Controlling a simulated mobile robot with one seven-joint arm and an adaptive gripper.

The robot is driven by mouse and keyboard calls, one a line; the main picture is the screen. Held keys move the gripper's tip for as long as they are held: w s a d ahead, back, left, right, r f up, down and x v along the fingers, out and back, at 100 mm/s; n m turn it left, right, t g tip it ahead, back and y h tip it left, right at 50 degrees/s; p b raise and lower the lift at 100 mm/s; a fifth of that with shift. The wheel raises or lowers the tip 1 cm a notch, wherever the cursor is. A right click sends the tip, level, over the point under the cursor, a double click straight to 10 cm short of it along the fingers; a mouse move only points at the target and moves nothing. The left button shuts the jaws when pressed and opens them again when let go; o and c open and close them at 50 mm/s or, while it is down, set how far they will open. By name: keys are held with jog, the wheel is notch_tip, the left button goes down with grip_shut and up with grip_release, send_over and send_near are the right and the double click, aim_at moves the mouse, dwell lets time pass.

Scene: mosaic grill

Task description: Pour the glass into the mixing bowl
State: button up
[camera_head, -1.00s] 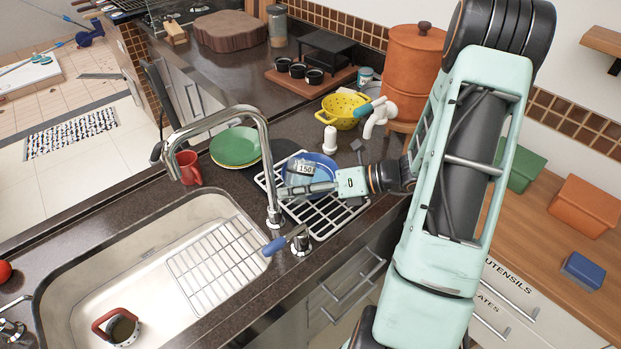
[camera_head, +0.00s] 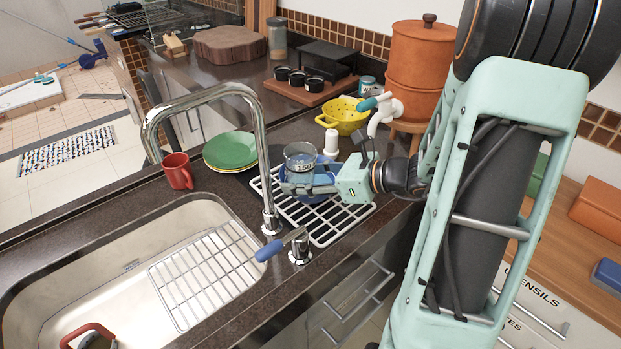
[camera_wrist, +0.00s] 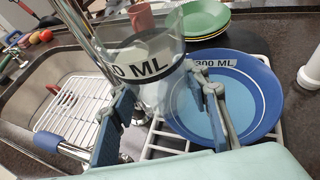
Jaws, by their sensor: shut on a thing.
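The clear glass (camera_head: 301,153), with a "150" label, is held upright in my gripper (camera_head: 305,182). In the wrist view the glass (camera_wrist: 150,48) sits between my two fingers (camera_wrist: 162,90), its label partly turned away. I cannot tell what is inside it. A round blue bowl (camera_wrist: 255,95) rests on the white wire rack beside the sink, with a "300 ML" label at its far side. In the head view the bowl (camera_head: 318,196) is mostly hidden behind my gripper. The glass is above the bowl's near side, apart from it as far as I can see.
The tall faucet (camera_head: 268,150) rises just left of my gripper. A green plate (camera_head: 230,149), a red mug (camera_head: 177,170), a white bottle (camera_head: 331,142) and a yellow colander (camera_head: 343,114) stand around the rack (camera_head: 340,222). The sink (camera_head: 110,285) lies at front left.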

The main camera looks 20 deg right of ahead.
aim_at(313, 165)
jog(key=shift+r, duration=0.15)
notch_tip(313, 165, up, 4)
jog(key=p, duration=0.3)
jog(key=shift+s+d, duration=0.1)
dwell(0.6)
